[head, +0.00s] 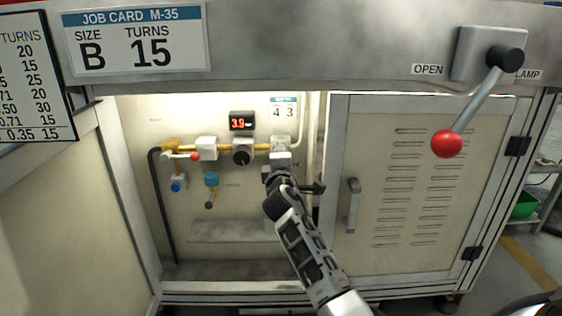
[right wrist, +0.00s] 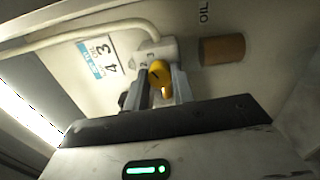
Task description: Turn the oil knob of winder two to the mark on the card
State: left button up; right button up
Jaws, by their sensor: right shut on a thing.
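The yellow oil knob (right wrist: 161,74) sits on a white valve block (right wrist: 152,52) with small dial numbers, in the right wrist view. My right gripper (right wrist: 158,90) is shut on the knob, one finger on each side. In the head view my right gripper (head: 279,176) reaches into the open cabinet and hides the knob below the white block (head: 280,158). The small oil card (right wrist: 104,58) has a blue header and reads 4 and 3; it also shows in the head view (head: 283,108). The knob's exact setting is hard to read. My left gripper is out of view.
Left of my gripper are a black gauge knob (head: 242,155), a red digital display (head: 240,122) and a red-tipped lever (head: 194,156). A louvred door (head: 400,185) stands to the right. A red-balled clamp lever (head: 447,143) hangs above it. A brown cylinder (right wrist: 222,49) is beside the knob.

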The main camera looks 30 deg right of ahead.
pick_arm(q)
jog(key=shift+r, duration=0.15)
pick_arm(e)
jog(key=shift+f+m, duration=0.15)
jog(key=shift+m, duration=0.45)
jog(key=o, duration=1)
